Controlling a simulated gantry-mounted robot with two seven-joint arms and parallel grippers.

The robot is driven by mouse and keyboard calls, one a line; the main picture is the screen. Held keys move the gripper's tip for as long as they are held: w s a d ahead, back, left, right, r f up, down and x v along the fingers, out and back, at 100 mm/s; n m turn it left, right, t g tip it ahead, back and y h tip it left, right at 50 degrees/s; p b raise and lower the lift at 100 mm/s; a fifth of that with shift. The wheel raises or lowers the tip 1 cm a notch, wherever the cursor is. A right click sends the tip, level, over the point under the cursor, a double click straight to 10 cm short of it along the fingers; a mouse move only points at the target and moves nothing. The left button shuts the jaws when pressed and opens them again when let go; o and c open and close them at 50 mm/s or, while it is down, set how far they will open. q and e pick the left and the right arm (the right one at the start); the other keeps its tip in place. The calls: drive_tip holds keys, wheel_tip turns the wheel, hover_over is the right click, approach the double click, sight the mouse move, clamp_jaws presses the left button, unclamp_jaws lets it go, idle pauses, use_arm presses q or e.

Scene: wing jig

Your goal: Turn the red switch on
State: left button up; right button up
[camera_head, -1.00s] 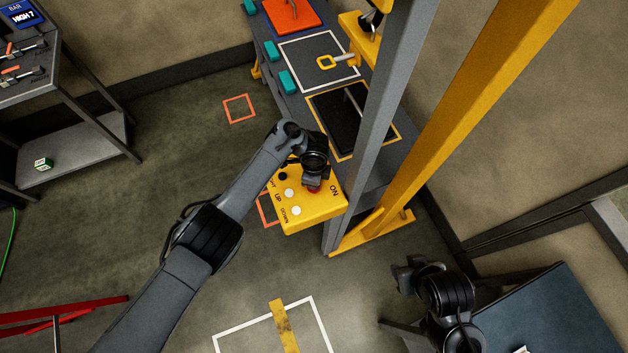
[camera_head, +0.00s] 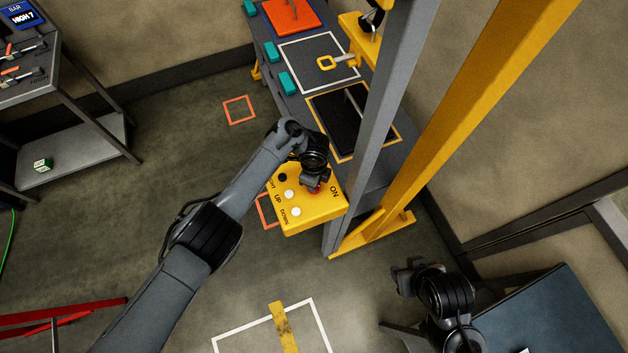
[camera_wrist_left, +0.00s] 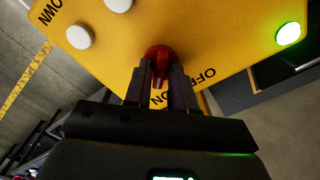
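The red switch (camera_head: 313,188) is on the yellow control box (camera_head: 322,212), mostly hidden by my left gripper (camera_head: 312,182) in the head view. In the left wrist view the red switch (camera_wrist_left: 160,55) sits between the two fingertips of my left gripper (camera_wrist_left: 161,85), which look closed on its handle. The handle points down toward the gripper, beside the printed OFF. A green lamp (camera_wrist_left: 288,34) on the box is lit. My right gripper (camera_head: 403,276) hangs empty at the lower right, away from the box; its opening is unclear.
The bench (camera_head: 385,170) lies behind. Floor to the left is open.

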use_arm(q)
drive_tip(key=shift+o, duration=1)
drive_tip(key=shift+r, duration=0.1)
wheel_tip(320, 180, up, 11)
drive_tip(key=p, duration=0.4)
drive_tip(key=shift+f+p, duration=0.2)
drive_tip(key=shift+p, duration=0.2)
